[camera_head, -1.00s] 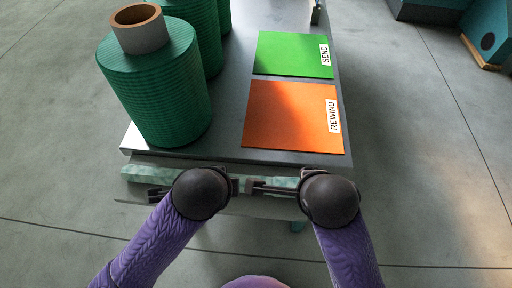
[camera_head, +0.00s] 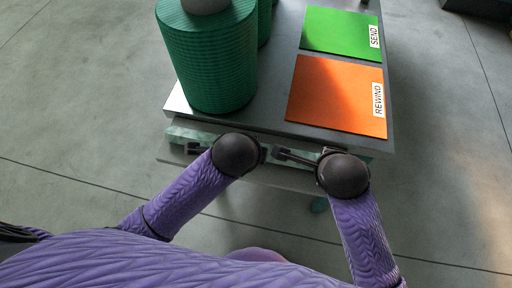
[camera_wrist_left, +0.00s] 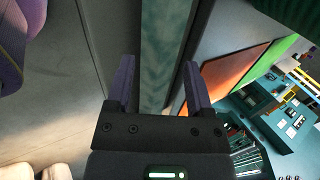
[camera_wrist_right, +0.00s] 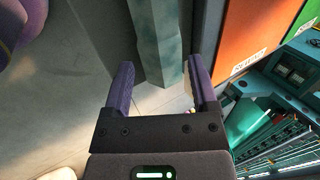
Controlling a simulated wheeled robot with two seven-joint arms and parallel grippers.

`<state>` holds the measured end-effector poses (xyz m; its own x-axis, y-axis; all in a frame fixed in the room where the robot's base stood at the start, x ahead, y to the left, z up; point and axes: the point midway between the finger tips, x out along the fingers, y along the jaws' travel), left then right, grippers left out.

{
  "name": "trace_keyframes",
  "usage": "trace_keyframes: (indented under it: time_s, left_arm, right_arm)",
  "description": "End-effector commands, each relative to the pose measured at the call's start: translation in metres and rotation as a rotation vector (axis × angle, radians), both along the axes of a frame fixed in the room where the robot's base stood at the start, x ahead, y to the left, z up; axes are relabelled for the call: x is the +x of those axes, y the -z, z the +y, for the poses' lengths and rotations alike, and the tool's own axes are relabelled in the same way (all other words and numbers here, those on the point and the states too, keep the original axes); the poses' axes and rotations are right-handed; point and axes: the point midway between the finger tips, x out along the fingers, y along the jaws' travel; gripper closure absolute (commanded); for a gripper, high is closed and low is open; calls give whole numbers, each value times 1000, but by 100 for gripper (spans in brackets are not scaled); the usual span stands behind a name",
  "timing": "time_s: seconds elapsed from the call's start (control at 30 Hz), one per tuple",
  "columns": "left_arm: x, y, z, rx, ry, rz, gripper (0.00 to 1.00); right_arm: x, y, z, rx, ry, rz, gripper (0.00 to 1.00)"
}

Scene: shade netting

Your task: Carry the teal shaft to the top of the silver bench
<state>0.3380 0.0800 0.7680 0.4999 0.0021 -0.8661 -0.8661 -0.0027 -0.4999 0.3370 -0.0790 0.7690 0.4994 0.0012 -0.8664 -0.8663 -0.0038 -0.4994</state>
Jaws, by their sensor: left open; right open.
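The teal shaft (camera_head: 186,134) is a long mottled bar lying level along the near edge of the silver bench (camera_head: 274,123), just below its top. It runs between the open fingers in the left wrist view (camera_wrist_left: 160,50), and its right end shows between the open fingers in the right wrist view (camera_wrist_right: 158,40). My left gripper (camera_head: 198,149) is open at the shaft's left part. My right gripper (camera_head: 288,155) is open near its right part. Whether any finger touches the shaft cannot be told. My wrists hide parts of the shaft.
A large green netting roll (camera_head: 208,60) stands on the bench top at the left, with more rolls behind it. An orange REWIND panel (camera_head: 335,95) and a green SEND panel (camera_head: 340,32) lie flat on the right. A narrow grey strip of top is bare in front.

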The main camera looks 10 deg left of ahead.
Motion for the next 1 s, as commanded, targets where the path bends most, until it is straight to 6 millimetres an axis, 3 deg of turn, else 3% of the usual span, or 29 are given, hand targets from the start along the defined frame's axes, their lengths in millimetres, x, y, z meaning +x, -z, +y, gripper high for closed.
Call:
trace_keyframes:
  time_s: [0.2, 0.57, 0.67, 0.9, 0.93, 1.0]
  left_arm:
    - [13, 24, 0, 0, -1, 1, 33]
    - [16, 29, 0, 0, -1, 0, 33]
    - [16, 29, 0, 0, -1, 0, 50]
    - [16, 29, 0, 0, 0, 0, 100]
    - [16, 29, 0, 0, -1, 0, 100]
    - [16, 29, 0, 0, 0, 0, 100]
  right_arm:
    - [14, 24, 0, 0, 0, 0, 25]
    - [17, 29, 0, 1, 0, -1, 25]
    - [17, 29, 0, 1, 0, -1, 42]
    - [17, 29, 0, 0, 1, 0, 93]
    - [17, 29, 0, 1, 0, 0, 99]
    - [17, 29, 0, 0, 1, 0, 100]
